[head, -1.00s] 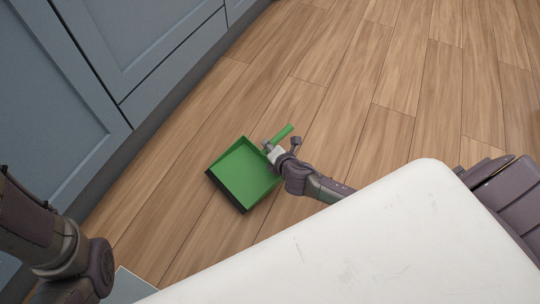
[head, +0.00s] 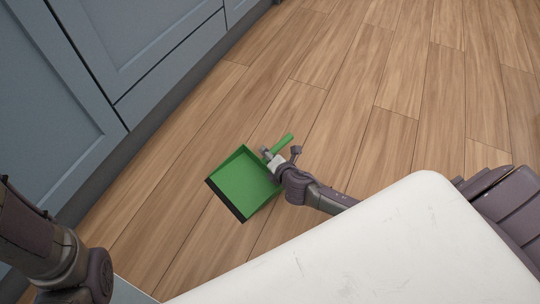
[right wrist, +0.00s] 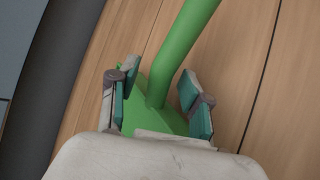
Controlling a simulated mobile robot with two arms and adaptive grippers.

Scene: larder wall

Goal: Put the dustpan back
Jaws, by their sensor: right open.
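The green dustpan (head: 242,182) lies on the wooden floor, with its dark lip toward the lower left and its handle (head: 282,144) pointing to the upper right. My right gripper (head: 270,153) is at the base of the handle. In the right wrist view my right gripper (right wrist: 165,95) is open, its teal-padded fingers on either side of the handle (right wrist: 180,45), near where it joins the pan. Most of the pan is hidden there by the gripper. My left arm shows at the lower left of the head view, but its gripper is out of sight.
Blue-grey cabinets (head: 140,50) with a dark plinth run along the left. A white surface (head: 380,245) fills the lower right of the head view. The wooden floor (head: 370,70) beyond the dustpan is clear.

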